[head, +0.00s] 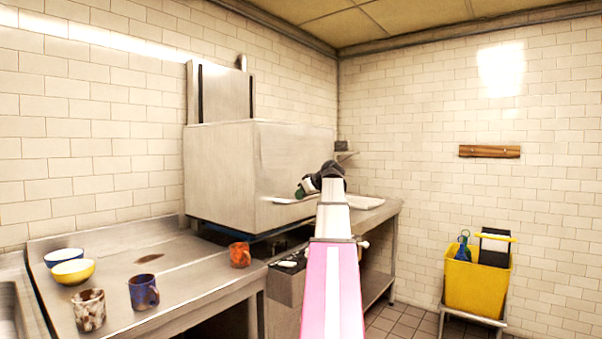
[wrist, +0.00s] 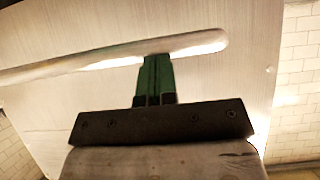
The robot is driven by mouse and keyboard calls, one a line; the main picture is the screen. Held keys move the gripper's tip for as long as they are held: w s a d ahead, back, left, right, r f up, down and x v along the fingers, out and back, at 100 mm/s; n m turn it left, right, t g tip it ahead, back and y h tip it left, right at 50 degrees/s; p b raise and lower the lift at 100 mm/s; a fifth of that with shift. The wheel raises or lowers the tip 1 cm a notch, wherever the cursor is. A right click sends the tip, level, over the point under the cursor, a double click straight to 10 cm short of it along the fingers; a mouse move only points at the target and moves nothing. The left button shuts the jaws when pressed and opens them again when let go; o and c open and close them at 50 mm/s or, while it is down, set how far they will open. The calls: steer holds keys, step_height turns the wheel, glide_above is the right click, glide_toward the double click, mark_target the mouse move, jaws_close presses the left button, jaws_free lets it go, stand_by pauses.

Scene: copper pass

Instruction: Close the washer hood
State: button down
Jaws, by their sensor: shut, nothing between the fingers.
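The washer hood (head: 225,180) is a large brushed-steel box over the counter in the head view. It sits low, with a dark bluish strip along its bottom edge; I cannot tell if it is fully down. Its bar handle (head: 284,201) runs along the front face near the bottom. In the wrist view the hood face (wrist: 110,30) fills most of the picture, with the pale handle (wrist: 130,54) across it. My gripper (head: 301,190) is at the handle. Its green fingers (wrist: 155,62) are together and empty, their tips at the bar's lower edge; contact is unclear.
Left on the steel counter (head: 190,262) are a white-and-blue bowl (head: 64,256), a yellow bowl (head: 73,271), a mottled mug (head: 90,310), a blue mug (head: 144,291) and an orange mug (head: 240,254). A yellow mop bucket (head: 477,285) stands at right. Floor between is clear.

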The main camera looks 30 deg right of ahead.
step_height(320, 180, down, 8)
stand_by(0.6)
